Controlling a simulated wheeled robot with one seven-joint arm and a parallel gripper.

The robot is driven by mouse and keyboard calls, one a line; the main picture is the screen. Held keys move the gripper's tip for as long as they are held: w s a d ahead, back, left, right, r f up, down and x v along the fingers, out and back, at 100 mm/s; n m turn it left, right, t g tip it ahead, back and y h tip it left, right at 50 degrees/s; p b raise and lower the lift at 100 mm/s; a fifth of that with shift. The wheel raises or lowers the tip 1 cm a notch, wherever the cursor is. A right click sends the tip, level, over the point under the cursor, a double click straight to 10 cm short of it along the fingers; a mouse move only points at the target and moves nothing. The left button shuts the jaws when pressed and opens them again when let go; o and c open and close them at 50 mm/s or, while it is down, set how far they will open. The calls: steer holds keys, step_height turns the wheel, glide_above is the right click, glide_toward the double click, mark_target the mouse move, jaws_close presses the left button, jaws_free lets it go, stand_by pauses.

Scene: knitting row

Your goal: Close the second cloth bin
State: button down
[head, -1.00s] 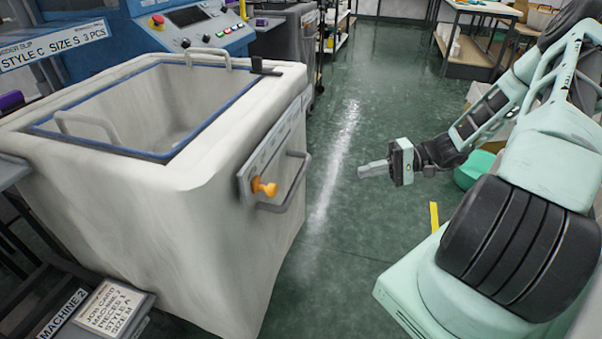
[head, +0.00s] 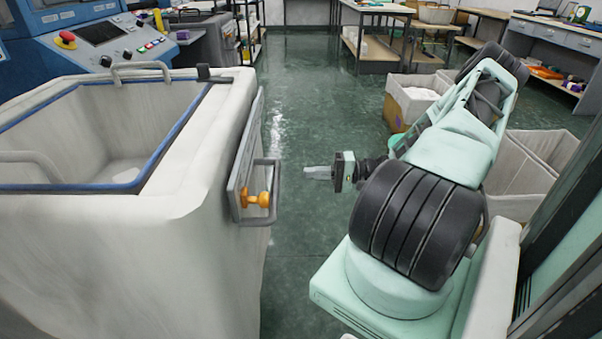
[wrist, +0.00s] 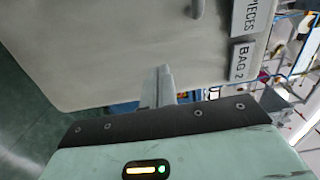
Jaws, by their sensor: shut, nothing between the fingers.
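A large off-white cloth bin (head: 190,190) stands at the left in the head view, its top open and its rim edged in blue. A plate with an orange knob (head: 262,200) and a grey handle (head: 273,190) is on its right side. My gripper (head: 308,172) is right of the handle, apart from it, shut and empty. In the wrist view my gripper (wrist: 164,72) shows in front of a pale cloth surface (wrist: 120,45) with labels reading "PIECES" and "BAG 2" (wrist: 243,58). I cannot tell whether this is the same bin.
A blue machine with a control panel (head: 110,38) stands behind the bin. Open pale bins (head: 415,95) stand beyond my arm at the right. Tables (head: 375,20) line the back. The green floor (head: 310,115) between is clear.

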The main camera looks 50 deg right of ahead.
mark_target(260, 173)
steer(key=x, duration=1.1)
steer(key=shift+w+a, duration=0.25)
steer(key=shift+a, duration=0.1)
